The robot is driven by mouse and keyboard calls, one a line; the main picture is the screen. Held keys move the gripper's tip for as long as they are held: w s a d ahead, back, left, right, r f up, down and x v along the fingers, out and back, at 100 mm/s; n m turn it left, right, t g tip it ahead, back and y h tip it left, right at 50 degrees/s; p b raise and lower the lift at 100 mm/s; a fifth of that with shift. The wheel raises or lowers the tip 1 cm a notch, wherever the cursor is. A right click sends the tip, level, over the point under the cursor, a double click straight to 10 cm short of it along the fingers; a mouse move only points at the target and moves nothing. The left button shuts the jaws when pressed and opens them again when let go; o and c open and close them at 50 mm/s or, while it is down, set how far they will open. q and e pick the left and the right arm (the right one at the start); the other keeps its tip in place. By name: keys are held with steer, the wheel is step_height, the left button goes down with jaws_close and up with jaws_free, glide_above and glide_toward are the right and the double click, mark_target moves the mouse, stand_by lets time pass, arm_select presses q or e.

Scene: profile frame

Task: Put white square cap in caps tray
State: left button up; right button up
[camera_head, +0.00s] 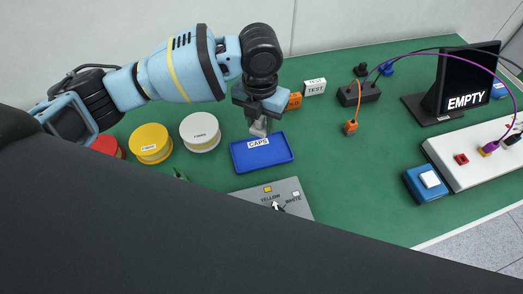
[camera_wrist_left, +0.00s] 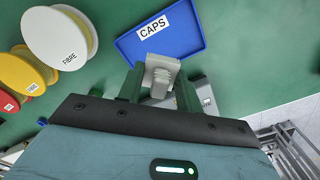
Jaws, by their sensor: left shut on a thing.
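My left gripper (camera_head: 258,127) is shut on a pale, whitish ridged piece, taken as the white square cap (camera_wrist_left: 161,74). In the left wrist view the cap sits between the two dark green fingers of the gripper (camera_wrist_left: 160,88). The blue caps tray (camera_head: 268,160) lies flat on the green table and looks empty; its label reads CAPS. In the head view the gripper is over the tray's far edge. The tray also shows in the left wrist view (camera_wrist_left: 183,38), just beyond the cap. The gap between cap and tray is unclear. My right gripper is not in view.
Left of the tray are a white FIBRE spool (camera_head: 200,131), a yellow spool (camera_head: 150,143) and a red spool (camera_head: 107,146). A grey plate (camera_head: 284,187) marked YELLOW and WHITE lies in front.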

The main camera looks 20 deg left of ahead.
mark_target(261, 152)
arm_select(q)
steer(key=shift+d+m, duration=0.1)
steer(key=shift+m, duration=0.3)
steer(key=shift+f, duration=0.15)
steer(key=shift+f, duration=4.9)
steer(key=shift+f, duration=0.15)
steer(key=o, duration=1)
steer(key=shift+c, duration=0.2)
step_height(261, 152, up, 12)
steer(key=shift+r, duration=0.2)
